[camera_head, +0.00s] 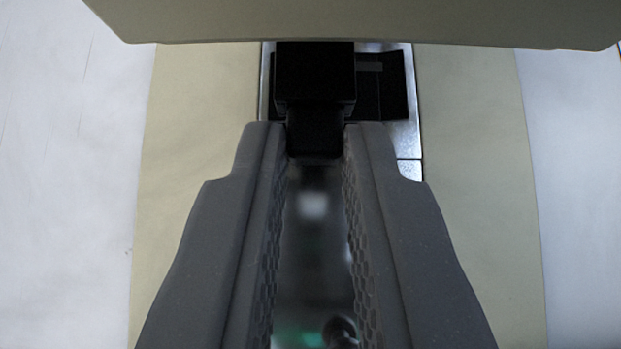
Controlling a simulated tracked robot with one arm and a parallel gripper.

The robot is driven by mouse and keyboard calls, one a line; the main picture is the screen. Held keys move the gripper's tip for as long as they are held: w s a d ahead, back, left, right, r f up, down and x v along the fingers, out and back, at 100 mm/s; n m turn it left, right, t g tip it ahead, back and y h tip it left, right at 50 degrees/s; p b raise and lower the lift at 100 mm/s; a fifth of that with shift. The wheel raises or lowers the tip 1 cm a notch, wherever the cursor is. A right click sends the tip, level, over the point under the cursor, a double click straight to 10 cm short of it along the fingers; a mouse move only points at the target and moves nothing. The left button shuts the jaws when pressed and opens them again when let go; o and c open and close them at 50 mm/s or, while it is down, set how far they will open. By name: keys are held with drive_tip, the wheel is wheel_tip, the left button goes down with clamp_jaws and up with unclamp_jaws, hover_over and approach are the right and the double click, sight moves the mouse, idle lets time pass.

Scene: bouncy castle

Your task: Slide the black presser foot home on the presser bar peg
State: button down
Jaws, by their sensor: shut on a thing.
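The black presser foot (315,78) shows at the top centre, a dark block with a narrower part reaching down between my fingertips. My gripper (316,140) comes up from the bottom of the picture, its two grey fingers shut on that narrower part. The block sits just below the edge of the beige machine head (350,18). I cannot see the presser bar peg; the head or the foot hides it. I cannot tell how far the foot is on the peg.
A shiny metal plate (408,140) lies below the foot, with a dark flat area (393,88) right of the block. The beige machine bed (470,180) spreads to both sides, with white surface (65,180) beyond. The overhanging head closes off the top.

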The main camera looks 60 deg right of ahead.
drive_tip(key=shift+w+d, duration=0.1)
drive_tip(key=shift+d, duration=0.05)
idle(0.4)
drive_tip(key=c, duration=1.3)
unclamp_jaws()
drive_tip(key=shift+c, duration=0.2)
drive_tip(key=shift+r, duration=0.1)
drive_tip(key=p+v, duration=0.3)
drive_tip(key=v, duration=0.5)
drive_tip(key=shift+p, duration=0.3)
